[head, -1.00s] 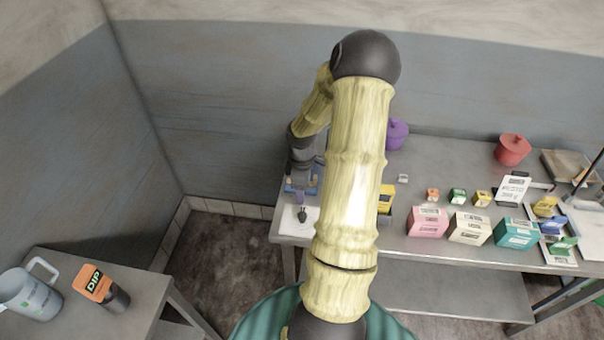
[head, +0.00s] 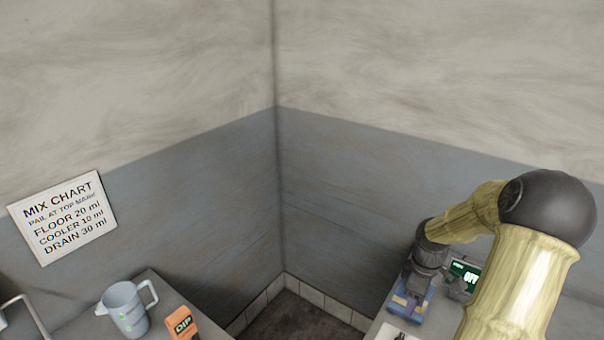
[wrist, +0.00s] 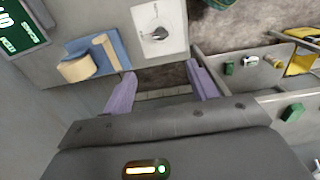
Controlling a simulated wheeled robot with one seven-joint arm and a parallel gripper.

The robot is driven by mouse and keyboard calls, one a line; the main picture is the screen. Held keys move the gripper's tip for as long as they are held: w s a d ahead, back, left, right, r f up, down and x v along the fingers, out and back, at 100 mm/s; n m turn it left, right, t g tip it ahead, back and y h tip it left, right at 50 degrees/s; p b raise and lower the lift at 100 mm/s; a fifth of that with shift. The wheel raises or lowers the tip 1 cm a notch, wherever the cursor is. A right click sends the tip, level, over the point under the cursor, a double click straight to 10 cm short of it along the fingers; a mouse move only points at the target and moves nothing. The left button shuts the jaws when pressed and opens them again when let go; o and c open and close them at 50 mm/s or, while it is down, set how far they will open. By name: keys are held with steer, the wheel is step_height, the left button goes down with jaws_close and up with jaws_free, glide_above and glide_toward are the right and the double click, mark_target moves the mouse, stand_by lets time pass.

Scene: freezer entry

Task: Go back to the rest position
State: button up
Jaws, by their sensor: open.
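My gripper (wrist: 160,72) shows in the wrist view as two purple fingers, spread apart with nothing between them. In the head view it hangs at the end of my bent yellow arm at the lower right, and its fingertips are hard to make out. A blue holder with tan parts (wrist: 112,48) lies beside the left finger in the wrist view; it also shows in the head view (head: 424,309). A white plate with a dark, rounded item (wrist: 158,34) lies beyond the fingertips. No rest position is marked in view.
A dark display (head: 465,273) stands behind the gripper on the right-hand table. A mix chart (head: 65,216) hangs on the wall. Floor shows between the tables.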

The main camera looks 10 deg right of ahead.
steer(key=s+a+r+m+t+b, duration=0.1)
steer(key=s+a+m+b, duration=0.1)
steer(key=a, duration=1.1)
steer(key=s+a+r+m+t+b, duration=0.1)
steer(key=s+a+m, duration=0.4)
steer(key=a, duration=0.8)
steer(key=shift+r+m+t+b, duration=0.3)
steer(key=shift+r+m+b, duration=0.3)
steer(key=shift+r+b, duration=0.15)
